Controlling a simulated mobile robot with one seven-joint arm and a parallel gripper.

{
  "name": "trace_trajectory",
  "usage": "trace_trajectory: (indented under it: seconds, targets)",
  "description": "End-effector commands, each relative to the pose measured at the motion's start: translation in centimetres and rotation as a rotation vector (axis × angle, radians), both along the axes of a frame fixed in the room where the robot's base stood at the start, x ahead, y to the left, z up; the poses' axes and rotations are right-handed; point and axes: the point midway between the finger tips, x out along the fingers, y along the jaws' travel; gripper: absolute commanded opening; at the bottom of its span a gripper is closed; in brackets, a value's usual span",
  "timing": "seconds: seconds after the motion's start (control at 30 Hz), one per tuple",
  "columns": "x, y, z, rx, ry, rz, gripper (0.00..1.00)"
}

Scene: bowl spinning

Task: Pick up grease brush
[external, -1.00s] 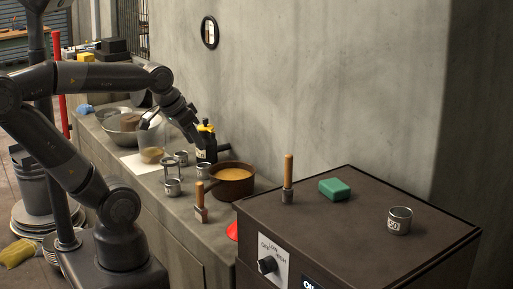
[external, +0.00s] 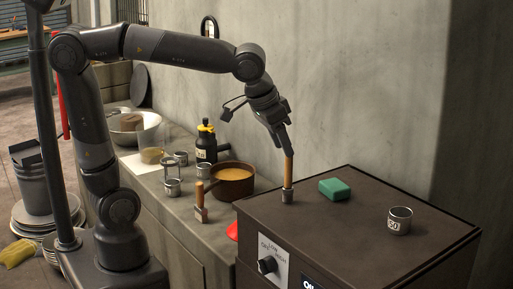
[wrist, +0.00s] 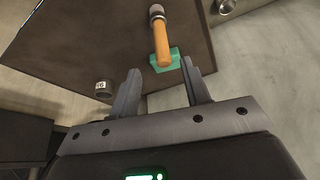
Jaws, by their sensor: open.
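A brush with an upright wooden handle and a dark metal lower end (external: 288,170) stands on the brown oven-like box (external: 400,258). In the wrist view its orange handle (wrist: 161,38) points toward the space between the fingers. A second wooden-handled brush (external: 200,205) stands on the concrete counter; I cannot tell which one is the grease brush. My gripper (external: 285,146) is open, tilted downward, just above the handle top of the brush on the box. In the wrist view my gripper (wrist: 160,72) shows its two fingers apart, with nothing clearly held.
A green block (external: 335,189) and a labelled metal cup (external: 399,221) sit on the box, right of the brush. On the counter are a pan of brown liquid (external: 233,176), a yellow-topped black bottle (external: 206,145) and metal cups. The wall rises behind.

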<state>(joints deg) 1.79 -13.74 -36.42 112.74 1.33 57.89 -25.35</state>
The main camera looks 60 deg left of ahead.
Motion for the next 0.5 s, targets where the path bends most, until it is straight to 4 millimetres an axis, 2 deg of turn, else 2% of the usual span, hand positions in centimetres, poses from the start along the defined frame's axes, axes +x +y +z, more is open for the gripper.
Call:
trace_trajectory:
  seconds: [0.1,0.27,0.5]
  targets:
    - [0.6,-0.1,-1.4,0.0,0.002,0.001,0.43]
    - [1.0,-0.1,-2.4,0.001,0.001,0.0,0.43]
    - [2.4,-0.1,-5.7,0.0,0.002,0.0,0.43]
